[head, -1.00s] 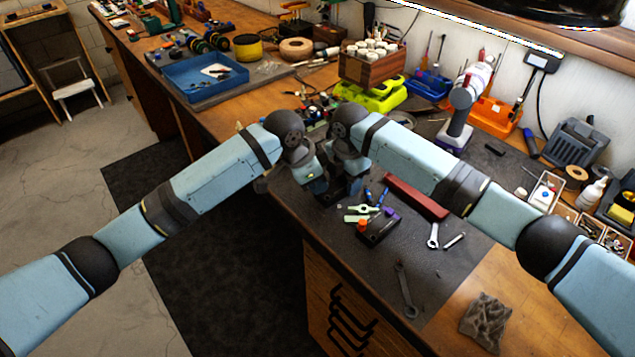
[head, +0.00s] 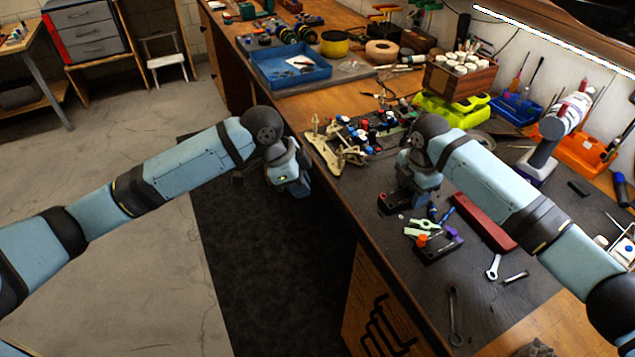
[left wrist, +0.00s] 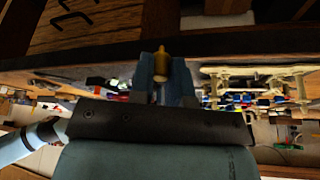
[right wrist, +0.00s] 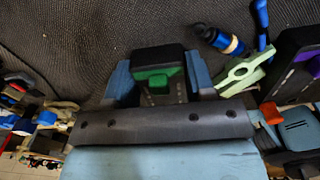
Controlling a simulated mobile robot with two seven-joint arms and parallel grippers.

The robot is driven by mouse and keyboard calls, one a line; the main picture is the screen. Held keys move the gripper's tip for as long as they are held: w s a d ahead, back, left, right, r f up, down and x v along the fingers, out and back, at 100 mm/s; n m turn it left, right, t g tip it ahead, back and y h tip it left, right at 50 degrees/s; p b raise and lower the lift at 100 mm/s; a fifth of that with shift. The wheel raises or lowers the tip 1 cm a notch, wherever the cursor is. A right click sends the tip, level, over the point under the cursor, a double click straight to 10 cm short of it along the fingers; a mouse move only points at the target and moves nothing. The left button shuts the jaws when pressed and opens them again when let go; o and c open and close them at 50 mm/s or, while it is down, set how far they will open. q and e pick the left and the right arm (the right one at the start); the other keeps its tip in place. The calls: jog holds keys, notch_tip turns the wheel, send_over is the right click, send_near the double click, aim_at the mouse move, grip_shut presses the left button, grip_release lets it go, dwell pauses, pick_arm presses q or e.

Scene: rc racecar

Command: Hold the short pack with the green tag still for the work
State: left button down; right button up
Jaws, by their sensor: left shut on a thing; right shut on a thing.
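The short black pack (right wrist: 155,57) with the green tag (right wrist: 158,80) lies on the dark bench mat. My right gripper (right wrist: 160,85) is shut on it, with one finger on each side. In the head view the pack (head: 391,203) shows beside my right gripper (head: 418,190), partly hidden by it. My left gripper (head: 297,182) is past the bench's front edge, well left of the pack. In the left wrist view, my left gripper (left wrist: 162,85) is shut on a small brass-coloured piece (left wrist: 162,66).
A dark block with orange and purple parts (head: 438,248) and a light green piece (head: 418,229) lie close to the pack. A red bar (head: 483,221) and wrenches lie to the right. The car chassis (head: 340,148) stands at the bench's front edge, between my grippers and beyond.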

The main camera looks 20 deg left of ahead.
jog(key=o, duration=1.1)
notch_tip(320, 180, up, 12)
jog(key=shift+r, duration=0.1)
